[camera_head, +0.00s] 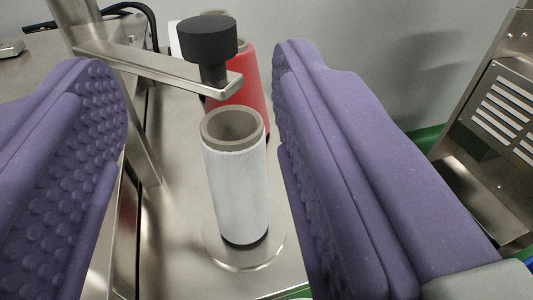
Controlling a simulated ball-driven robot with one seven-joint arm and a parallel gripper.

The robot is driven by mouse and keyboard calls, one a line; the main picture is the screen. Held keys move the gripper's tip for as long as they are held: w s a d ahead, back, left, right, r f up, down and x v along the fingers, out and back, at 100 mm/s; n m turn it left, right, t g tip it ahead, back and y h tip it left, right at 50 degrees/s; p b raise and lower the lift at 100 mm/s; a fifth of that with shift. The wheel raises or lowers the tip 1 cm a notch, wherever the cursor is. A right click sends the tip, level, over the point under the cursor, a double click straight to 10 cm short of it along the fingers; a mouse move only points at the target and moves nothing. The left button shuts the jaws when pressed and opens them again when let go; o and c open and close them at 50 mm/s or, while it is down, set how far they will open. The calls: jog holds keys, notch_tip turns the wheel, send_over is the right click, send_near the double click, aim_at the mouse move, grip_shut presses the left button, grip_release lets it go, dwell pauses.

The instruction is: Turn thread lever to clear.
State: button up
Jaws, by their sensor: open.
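The lever is a flat steel arm (150,68) that runs from a steel post (78,22) at the upper left to the right. A black round knob (207,40) stands on its free end, above and behind a white thread spool (236,185). My gripper (195,120) is open, with one purple padded finger at the left and one at the right of the picture. The knob and the spool show in the gap between the fingers, and neither finger visibly grips them. The lever's pivot is not clearly shown.
The white spool stands upright on a round base on the steel table (185,230). A red spool (250,88) stands behind the lever. A slotted steel panel (497,110) is at the right. A black cable (145,14) runs at the upper left.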

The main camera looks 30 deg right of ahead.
aim_at(205, 45)
jog(key=shift+w+d+f, duration=0.2)
jog(key=shift+w+f, duration=0.05)
jog(key=b+x, duration=0.1)
jog(key=x, duration=0.6)
jog(key=shift+r, duration=0.1)
jog(key=shift+c, duration=0.3)
grip_shut()
